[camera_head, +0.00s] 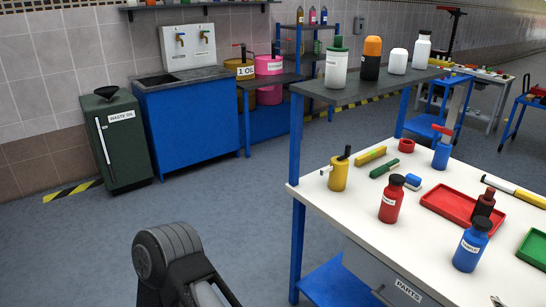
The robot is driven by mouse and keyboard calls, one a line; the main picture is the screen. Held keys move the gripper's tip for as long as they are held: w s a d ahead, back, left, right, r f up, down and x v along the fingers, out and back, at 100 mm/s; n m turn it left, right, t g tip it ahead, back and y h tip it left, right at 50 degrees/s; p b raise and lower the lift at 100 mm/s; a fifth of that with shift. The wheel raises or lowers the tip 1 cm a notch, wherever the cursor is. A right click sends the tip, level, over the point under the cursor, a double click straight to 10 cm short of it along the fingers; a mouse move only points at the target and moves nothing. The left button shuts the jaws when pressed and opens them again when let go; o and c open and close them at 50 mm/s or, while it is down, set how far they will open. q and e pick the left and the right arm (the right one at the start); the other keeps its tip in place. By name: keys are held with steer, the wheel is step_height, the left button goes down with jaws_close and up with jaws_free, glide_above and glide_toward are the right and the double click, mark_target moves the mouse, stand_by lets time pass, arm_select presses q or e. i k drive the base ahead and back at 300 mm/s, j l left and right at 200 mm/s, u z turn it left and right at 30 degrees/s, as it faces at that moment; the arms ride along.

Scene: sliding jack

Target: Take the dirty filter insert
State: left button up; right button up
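I cannot pick out a dirty filter insert for sure in the head view. Small items on the white workbench (350,208) include a red ring (406,144), a green cylinder (384,168) and a yellow bar (370,155). A yellow can with a black top (338,174) stands at the bench's left end. A dark part of my own arm shows at the bottom, left of the bench, but no fingertips show. Neither gripper is in view.
A red tray (463,206), a red bottle (391,203) and a blue bottle (472,248) are on the bench. A grey shelf (345,96) carries several containers. A green waste oil bin (118,140) and blue sink cabinet (190,120) line the wall. The floor between is clear.

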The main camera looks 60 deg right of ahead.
mark_target(486, 204)
steer(key=z, duration=4.65)
